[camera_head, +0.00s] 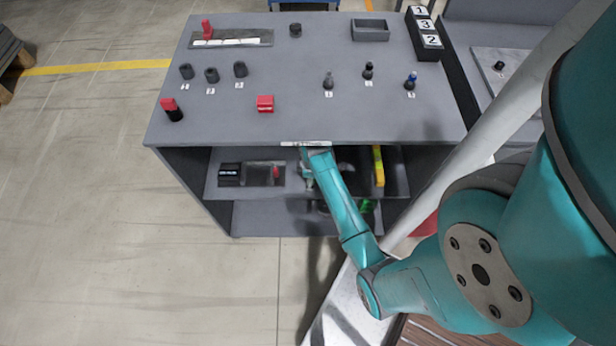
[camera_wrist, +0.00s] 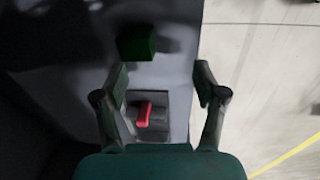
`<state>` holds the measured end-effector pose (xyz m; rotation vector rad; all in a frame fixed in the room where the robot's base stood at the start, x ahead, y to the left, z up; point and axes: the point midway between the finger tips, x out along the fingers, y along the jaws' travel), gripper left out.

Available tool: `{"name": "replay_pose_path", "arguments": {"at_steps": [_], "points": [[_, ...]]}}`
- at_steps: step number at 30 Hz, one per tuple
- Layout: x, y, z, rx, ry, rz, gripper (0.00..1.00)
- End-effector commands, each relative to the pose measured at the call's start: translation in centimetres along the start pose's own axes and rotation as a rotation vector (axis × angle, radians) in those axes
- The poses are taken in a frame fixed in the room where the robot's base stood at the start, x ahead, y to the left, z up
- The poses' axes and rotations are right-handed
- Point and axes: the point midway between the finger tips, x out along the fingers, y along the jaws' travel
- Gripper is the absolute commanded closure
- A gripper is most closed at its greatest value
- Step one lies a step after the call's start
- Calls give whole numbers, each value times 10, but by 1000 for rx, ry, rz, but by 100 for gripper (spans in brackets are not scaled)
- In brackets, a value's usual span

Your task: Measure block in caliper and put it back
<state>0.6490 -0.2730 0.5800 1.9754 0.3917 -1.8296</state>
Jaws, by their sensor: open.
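My gripper (camera_wrist: 161,72) is open, with its two fingers apart and nothing seen between the tips. In the head view my gripper (camera_head: 307,178) is at the shelf below the table top, just right of the measuring device. A dark green block (camera_wrist: 137,45) shows beyond the fingertips in the wrist view, nearer the left finger; I cannot tell its height above the shelf. The likely caliper is a grey plate with a red lever (camera_wrist: 144,113), seen between the fingers. In the head view its red lever (camera_head: 276,173) and a black display box (camera_head: 230,172) show on the shelf.
The table top (camera_head: 300,125) overhangs the shelf. A dark bin with a yellow piece (camera_head: 378,166) stands right of my gripper. A green object (camera_head: 366,206) lies lower down. Open floor (camera_wrist: 265,80) lies beyond the shelf edge.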

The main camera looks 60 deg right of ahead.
Motion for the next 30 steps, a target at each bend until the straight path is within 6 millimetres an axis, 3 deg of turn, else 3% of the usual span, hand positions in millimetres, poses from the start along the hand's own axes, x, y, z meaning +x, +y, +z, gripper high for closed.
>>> {"name": "replay_pose_path", "arguments": {"at_steps": [1, 3, 9, 20, 30], "points": [[-5, 15, 3, -7, -11, -21, 29], [-10, 28, 8, -22, -26, -55, 29], [-19, 45, 15, -48, -45, -110, 29], [10, 39, 18, -51, -46, -116, 29], [50, 30, 20, -51, -46, -114, 29]]}}
